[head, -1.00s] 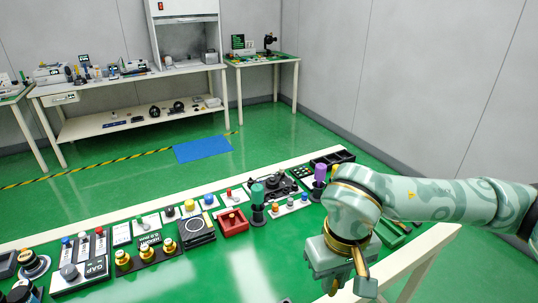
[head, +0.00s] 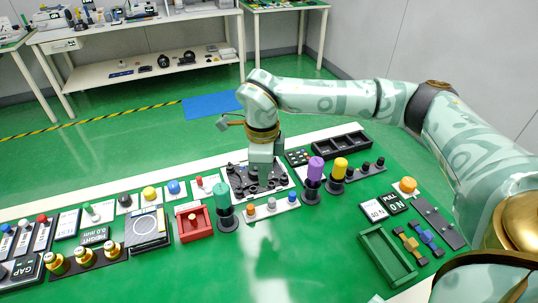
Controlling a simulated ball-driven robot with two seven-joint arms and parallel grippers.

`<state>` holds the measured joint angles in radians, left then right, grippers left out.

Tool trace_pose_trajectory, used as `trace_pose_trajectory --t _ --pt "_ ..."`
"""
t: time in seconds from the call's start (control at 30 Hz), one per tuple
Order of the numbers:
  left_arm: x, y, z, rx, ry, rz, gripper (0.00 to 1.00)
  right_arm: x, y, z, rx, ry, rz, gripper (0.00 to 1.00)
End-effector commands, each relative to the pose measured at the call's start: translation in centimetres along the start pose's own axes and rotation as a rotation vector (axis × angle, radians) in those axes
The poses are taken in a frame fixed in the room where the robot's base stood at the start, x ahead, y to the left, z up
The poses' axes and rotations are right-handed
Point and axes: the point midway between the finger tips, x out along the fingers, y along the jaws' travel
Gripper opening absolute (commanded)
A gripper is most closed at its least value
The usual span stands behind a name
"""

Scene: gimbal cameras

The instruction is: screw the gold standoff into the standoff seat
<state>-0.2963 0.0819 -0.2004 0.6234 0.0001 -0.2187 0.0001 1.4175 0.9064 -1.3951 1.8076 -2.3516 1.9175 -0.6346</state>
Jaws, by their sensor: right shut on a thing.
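My right gripper (head: 263,168) points straight down over the dark plate (head: 284,183) with several black fittings on it. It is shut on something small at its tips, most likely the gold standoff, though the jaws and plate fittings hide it. I cannot tell whether it touches the plate. The standoff seat cannot be picked out among the fittings. My left gripper is not in view.
A green-topped post (head: 222,203) and a red tray (head: 190,236) stand left of the plate. Purple (head: 316,170) and yellow (head: 340,168) posts stand right of it. A black tray (head: 341,145) lies behind. The front middle of the table is clear.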

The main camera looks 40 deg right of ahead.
Motion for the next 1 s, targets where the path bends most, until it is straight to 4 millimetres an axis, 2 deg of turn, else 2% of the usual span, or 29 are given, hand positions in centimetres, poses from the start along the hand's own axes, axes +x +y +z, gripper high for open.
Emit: trace_pose_trajectory --t 0.1,0.3,0.4,0.5,0.67,1.0 --pt "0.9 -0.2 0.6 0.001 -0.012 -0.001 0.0 1.3 -2.8 0.0 0.434 0.0 0.0 0.0" --pt "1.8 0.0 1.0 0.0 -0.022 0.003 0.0 2.5 -6.9 -0.4 1.122 -0.009 -0.005 0.0" --pt "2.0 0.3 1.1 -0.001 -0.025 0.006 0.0 2.9 -8.4 -0.7 1.381 -0.016 -0.005 0.0" --pt "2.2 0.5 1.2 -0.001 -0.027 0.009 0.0 3.1 -9.4 -0.9 1.554 -0.021 -0.005 0.0" --pt "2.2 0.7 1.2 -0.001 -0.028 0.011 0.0 3.1 -10.0 -1.0 1.663 -0.024 -0.005 0.0" --pt "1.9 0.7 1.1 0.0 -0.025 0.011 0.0 3.0 -9.9 -1.1 1.664 -0.024 -0.005 0.0"
